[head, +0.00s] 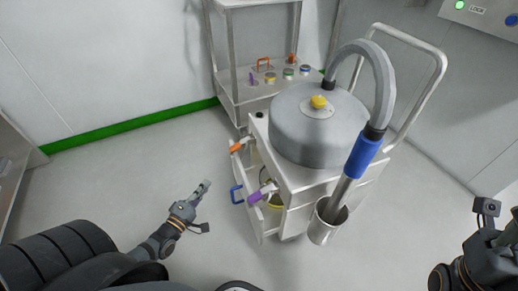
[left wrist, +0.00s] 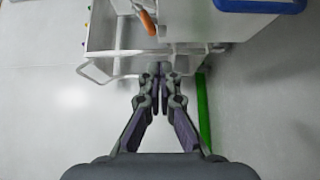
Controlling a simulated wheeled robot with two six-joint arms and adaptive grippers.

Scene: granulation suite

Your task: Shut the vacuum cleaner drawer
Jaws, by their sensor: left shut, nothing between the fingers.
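The vacuum cleaner is a grey drum (head: 315,125) with a yellow knob, on a pale cart with drawers. A drawer (head: 249,214) stands pulled out on the cart's left side, with a yellow item partly visible inside. The left wrist view also shows the blue handle (left wrist: 260,5) and an orange handle (left wrist: 146,22). My left gripper (head: 206,185) is shut and empty, left of the blue handle and apart from it. My right gripper is mostly cut off at the right edge.
A grey hose with a blue grip (head: 363,158) runs from the drum into a metal cup (head: 327,222) at the cart's front. A shelf trolley (head: 227,86) with small coloured items stands behind. The floor left of the cart is clear.

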